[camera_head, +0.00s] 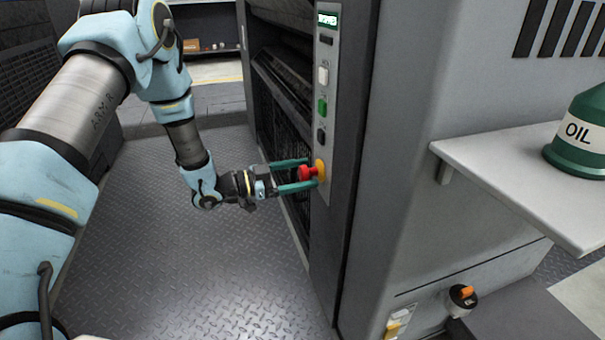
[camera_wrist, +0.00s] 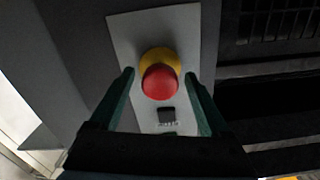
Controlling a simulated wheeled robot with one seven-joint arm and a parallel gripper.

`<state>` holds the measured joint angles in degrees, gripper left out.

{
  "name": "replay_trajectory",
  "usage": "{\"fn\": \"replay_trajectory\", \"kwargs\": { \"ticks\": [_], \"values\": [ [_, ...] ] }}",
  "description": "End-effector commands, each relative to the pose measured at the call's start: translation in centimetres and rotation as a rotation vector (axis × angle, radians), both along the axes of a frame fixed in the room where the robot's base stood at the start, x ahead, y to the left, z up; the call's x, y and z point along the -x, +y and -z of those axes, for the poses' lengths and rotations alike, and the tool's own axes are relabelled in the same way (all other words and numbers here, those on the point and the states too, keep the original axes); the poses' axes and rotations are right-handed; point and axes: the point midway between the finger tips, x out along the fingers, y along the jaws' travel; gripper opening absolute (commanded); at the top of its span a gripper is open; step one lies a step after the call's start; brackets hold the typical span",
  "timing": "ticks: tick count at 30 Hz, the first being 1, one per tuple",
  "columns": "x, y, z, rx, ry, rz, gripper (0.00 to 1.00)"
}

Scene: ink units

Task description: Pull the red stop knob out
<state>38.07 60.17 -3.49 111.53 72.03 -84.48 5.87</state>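The red stop knob (camera_head: 307,173) sits on a yellow base (camera_head: 319,170) low on the grey button panel (camera_head: 325,60) of the machine. In the wrist view the red knob (camera_wrist: 160,82) and its yellow collar (camera_wrist: 159,60) show near the top middle. My gripper (camera_head: 296,174) reaches the panel from the left, with its green fingers on both sides of the knob. In the wrist view my gripper (camera_wrist: 162,95) is open, with a visible gap between each finger and the knob. The fingertips are close to the panel.
Above the knob are a black button (camera_head: 321,136), a green button (camera_head: 322,106) and a white switch (camera_head: 323,75). A shelf (camera_head: 500,170) with a green oil can (camera_head: 580,140) juts out at the right. An orange-handled rotary switch (camera_head: 463,298) is low right. The plate floor (camera_head: 200,270) is clear.

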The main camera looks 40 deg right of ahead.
Motion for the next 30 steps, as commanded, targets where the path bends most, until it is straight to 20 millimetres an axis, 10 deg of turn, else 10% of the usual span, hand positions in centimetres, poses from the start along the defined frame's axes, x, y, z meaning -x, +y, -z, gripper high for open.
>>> {"fn": "replay_trajectory", "kwargs": {
  "ticks": [11, 30],
  "values": [
    [-0.4, 0.9, -0.1, 0.000, 0.000, -0.001, 0.81],
    [-3.9, 9.9, 0.0, 0.001, 0.001, -0.001, 0.81]
  ]
}}
